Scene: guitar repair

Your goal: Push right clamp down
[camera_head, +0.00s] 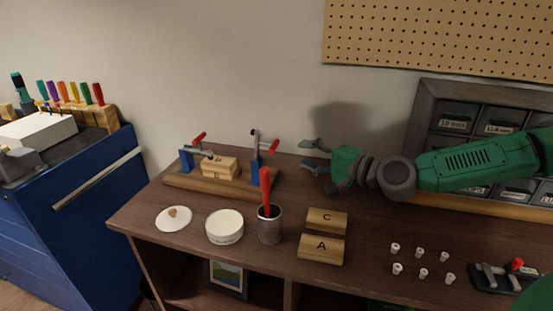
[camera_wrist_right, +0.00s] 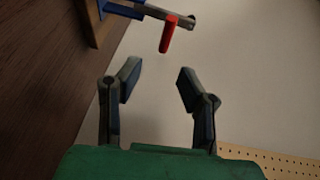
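The right clamp (camera_head: 257,156) is blue with a grey arm that stands up and a red handle (camera_head: 274,145). It stands at the right end of a wooden board (camera_head: 225,186). The left clamp (camera_head: 190,157) is at the board's other end, with its red handle angled up. A wooden block (camera_head: 220,167) sits between them. My right gripper (camera_head: 309,155) is open and empty, to the right of the right clamp and apart from it. In the right wrist view a clamp's red handle (camera_wrist_right: 169,34) shows ahead of the open fingers (camera_wrist_right: 158,83). My left gripper is not in view.
Blocks C (camera_head: 327,220) and A (camera_head: 321,249), a cup with a red-handled tool (camera_head: 270,228), a white round container (camera_head: 225,227) and a white dish (camera_head: 174,218) stand in front. Small white pieces (camera_head: 423,273) lie right. A drawer rack (camera_head: 428,120) stands behind my right arm.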

